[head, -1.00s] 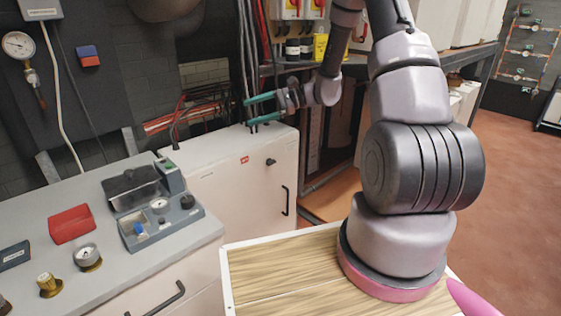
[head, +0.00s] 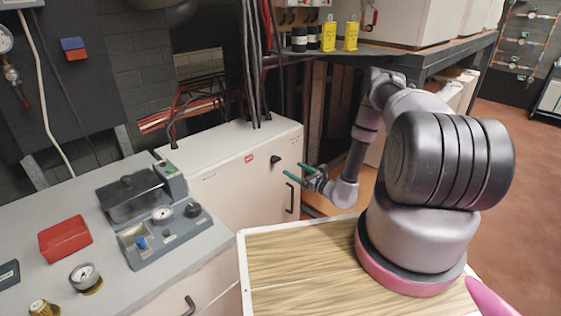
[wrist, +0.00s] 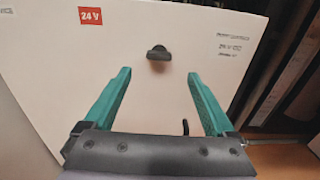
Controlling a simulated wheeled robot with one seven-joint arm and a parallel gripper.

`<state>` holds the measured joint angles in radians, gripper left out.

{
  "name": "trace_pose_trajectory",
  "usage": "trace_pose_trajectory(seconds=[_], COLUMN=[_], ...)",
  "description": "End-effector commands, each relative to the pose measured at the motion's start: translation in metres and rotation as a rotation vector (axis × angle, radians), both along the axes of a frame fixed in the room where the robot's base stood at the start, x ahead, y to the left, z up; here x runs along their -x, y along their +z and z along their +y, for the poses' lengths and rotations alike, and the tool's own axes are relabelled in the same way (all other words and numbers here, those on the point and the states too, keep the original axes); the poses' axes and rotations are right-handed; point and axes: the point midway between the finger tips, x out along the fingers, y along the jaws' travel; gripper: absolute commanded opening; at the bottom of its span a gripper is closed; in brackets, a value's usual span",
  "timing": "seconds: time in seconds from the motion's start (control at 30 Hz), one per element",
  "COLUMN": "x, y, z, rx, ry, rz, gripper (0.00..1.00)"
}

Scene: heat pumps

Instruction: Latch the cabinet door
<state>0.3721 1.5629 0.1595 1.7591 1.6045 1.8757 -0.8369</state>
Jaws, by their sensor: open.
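The white cabinet door (head: 232,187) looks closed or nearly so; I cannot tell whether it is flush. Its dark latch knob (head: 276,159) is on the upper right of the door, above a black vertical handle (head: 291,197). In the wrist view the knob (wrist: 158,53) lies ahead of and between the fingertips, its grip roughly horizontal. My gripper (head: 294,173) is open and empty, its green fingers pointing at the door just right of and below the knob. In the wrist view the two fingers (wrist: 157,82) are apart, not touching the knob. The handle is mostly hidden there.
A grey bench at left carries a test unit (head: 153,216), a red box (head: 65,237) and gauges (head: 85,277). My wooden-topped base is in front. Cables hang above the cabinet. A shelf (head: 380,58) with yellow bottles stands behind my arm.

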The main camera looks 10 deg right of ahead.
Motion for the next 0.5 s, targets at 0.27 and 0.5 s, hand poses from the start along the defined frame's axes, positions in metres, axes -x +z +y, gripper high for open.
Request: trace_pose_trajectory(seconds=[0.27, 0.5], x=[-0.044, -0.072], y=[0.001, 0.001], z=[0.031, 0.049], rx=[0.002, 0.002], ry=[0.005, 0.005], rz=[-0.004, -0.002], gripper=[0.90, 0.90])
